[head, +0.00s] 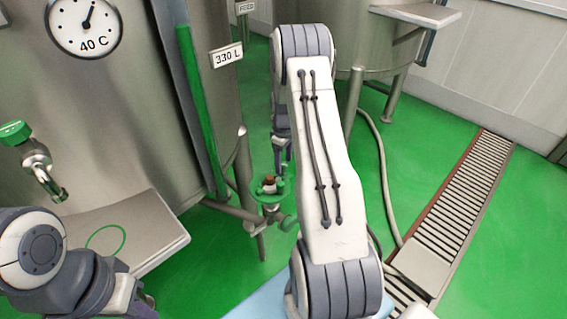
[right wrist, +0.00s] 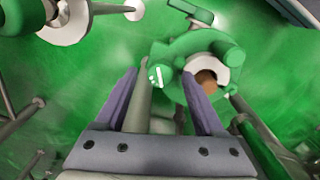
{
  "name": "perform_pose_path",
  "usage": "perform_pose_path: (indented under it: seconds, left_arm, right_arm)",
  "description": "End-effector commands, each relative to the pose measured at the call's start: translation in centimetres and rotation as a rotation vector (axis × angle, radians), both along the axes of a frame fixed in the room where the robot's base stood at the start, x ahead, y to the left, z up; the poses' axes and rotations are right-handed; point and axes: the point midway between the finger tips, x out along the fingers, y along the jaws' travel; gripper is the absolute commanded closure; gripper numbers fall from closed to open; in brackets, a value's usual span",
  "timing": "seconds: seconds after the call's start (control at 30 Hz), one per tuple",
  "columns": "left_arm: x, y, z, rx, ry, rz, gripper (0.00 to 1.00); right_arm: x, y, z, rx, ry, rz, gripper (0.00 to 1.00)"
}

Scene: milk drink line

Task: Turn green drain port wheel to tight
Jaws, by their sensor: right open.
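The green drain port wheel (head: 262,195) sits low beside the tank leg in the head view, with a brownish centre in a pale ring. In the right wrist view the wheel (right wrist: 187,48) is at upper middle, with knobs on its rim and white marks on its near-left knob. My right gripper (head: 283,160) is just behind and above the wheel in the head view, partly hidden by my arm. In the right wrist view its open fingers (right wrist: 158,80) overlap the wheel's near edge; contact cannot be told. My left arm is at lower left, its fingers not clear.
A steel tank (head: 110,130) with a 40 C dial and a green-handled tap (head: 35,160) stands at left. A steel shelf (head: 160,225) juts out below. A hose (head: 383,165) and floor grating (head: 465,185) lie at right on open green floor.

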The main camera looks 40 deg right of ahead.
Motion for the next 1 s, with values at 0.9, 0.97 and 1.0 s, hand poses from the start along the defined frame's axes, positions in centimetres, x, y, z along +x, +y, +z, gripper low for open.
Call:
perform_pose_path:
  seconds: [0.9, 0.97, 1.0]
  left_arm:
    - [0.00, 0.00, 0.23, 0.000, 0.000, 0.000, 1.00]
    - [0.00, 0.00, 0.37, 0.000, 0.000, 0.000, 1.00]
    - [0.01, 0.00, 0.49, 0.000, 0.000, 0.000, 1.00]
  right_arm:
    - [0.00, -0.03, -0.55, -0.001, -0.001, -0.039, 1.00]
    - [0.00, -0.03, -0.52, -0.001, -0.001, -0.064, 1.00]
    - [0.00, -0.03, -0.50, -0.001, 0.000, -0.084, 1.00]
